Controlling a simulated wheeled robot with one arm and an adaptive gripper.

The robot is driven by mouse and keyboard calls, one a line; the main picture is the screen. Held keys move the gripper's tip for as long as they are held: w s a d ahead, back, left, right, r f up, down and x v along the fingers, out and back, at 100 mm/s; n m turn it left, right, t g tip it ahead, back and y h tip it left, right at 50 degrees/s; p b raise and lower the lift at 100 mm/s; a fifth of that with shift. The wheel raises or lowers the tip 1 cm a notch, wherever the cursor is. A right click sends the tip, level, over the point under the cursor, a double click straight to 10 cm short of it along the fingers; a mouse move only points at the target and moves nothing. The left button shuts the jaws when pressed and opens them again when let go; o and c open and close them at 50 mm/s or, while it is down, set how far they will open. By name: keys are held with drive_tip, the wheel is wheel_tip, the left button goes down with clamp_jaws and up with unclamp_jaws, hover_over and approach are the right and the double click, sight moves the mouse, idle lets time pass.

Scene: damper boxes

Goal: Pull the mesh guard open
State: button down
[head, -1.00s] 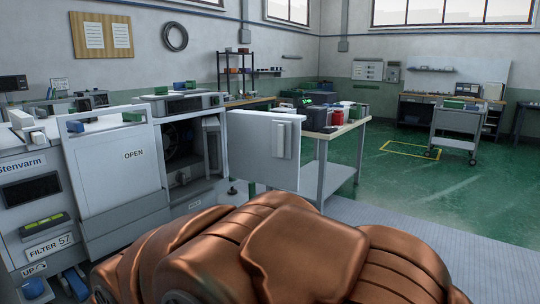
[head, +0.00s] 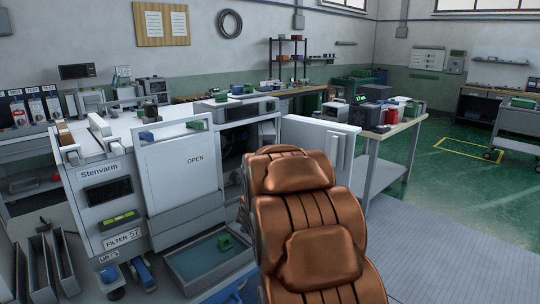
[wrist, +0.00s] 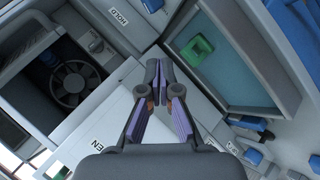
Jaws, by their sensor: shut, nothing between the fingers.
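I cannot clearly make out a mesh guard in either view. In the wrist view a dark fan (wrist: 68,82) sits inside the cabinet opening at the left. In the head view the same opening (head: 236,141) is partly hidden by my arm. A white door with an upright handle (head: 322,142) stands open to its right. My gripper (wrist: 159,70) is shut and empty in the wrist view, beside the white panel marked OPEN (wrist: 125,118) and to the right of the fan opening. In the head view my gripper is hidden behind my arm.
The white cabinet (head: 107,187) carries the OPEN panel (head: 181,177). A tray with a bluish floor (head: 195,262) holds a green block (head: 225,242) low in front. A side table (head: 398,128) stands right of the open door.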

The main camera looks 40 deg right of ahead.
drive_tip(key=w+d+r+n+t+h+p, duration=0.1)
drive_tip(key=w+d+r+n+t+p, duration=0.25)
drive_tip(key=d, duration=0.55)
drive_tip(key=d+r+n+t+p, duration=0.3)
drive_tip(key=d+r+n+t, duration=0.15)
drive_tip(key=d+r, duration=0.35)
drive_tip(key=d+p+x, duration=0.1)
drive_tip(key=p+x, duration=0.2)
drive_tip(key=x, duration=0.7)
drive_tip(key=shift+s+f+m+p, duration=0.15)
drive_tip(key=shift+f+m+p, duration=0.25)
drive_tip(key=shift+d, duration=0.15)
